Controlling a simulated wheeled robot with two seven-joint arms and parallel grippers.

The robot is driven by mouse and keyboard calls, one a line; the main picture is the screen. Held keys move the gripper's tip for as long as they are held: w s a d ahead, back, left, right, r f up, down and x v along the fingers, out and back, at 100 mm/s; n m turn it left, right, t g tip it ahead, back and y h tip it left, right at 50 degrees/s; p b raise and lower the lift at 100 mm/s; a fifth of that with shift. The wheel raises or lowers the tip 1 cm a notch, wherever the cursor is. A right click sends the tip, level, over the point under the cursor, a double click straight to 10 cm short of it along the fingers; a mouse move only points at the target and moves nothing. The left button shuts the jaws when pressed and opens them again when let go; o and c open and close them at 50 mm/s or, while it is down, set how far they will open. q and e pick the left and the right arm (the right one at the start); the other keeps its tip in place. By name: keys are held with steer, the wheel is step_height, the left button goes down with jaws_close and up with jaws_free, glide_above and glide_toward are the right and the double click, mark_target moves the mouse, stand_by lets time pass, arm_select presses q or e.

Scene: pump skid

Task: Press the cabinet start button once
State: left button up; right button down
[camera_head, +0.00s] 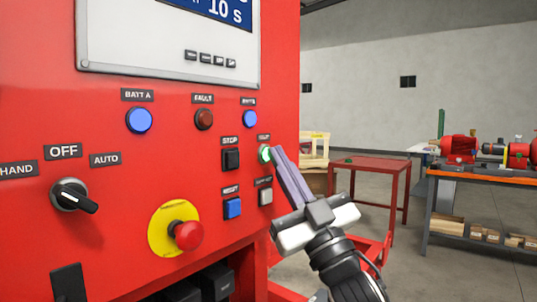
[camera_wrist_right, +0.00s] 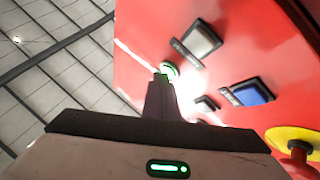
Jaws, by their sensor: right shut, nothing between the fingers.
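The red cabinet (camera_head: 110,215) fills the left of the head view. A round green-lit button (camera_head: 265,153) with a small unreadable label above it sits near the panel's right edge, beside the black STOP button (camera_head: 231,159). My right gripper (camera_head: 277,152) is shut and empty, its fingertips at the green button's right side. In the right wrist view the fingertips (camera_wrist_right: 160,82) overlap the lower edge of the green button (camera_wrist_right: 171,68). I cannot tell whether they touch it. My left gripper is not in view.
Close by are a blue RESET button (camera_head: 233,208), a white button (camera_head: 265,197) and a red emergency stop (camera_head: 188,235) on a yellow disc. A selector knob (camera_head: 74,196) is at left. A red table (camera_head: 372,164) and a workbench (camera_head: 480,178) stand behind at right.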

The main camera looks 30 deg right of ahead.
stand_by(0.4)
steer(key=shift+s+d, duration=0.3)
steer(key=shift+s, duration=0.4)
steer(key=s, duration=0.1)
steer(key=s+d, duration=0.1)
steer(key=s, duration=0.1)
steer(key=s+d, duration=0.1)
steer(key=shift+s, duration=0.35)
stand_by(0.4)
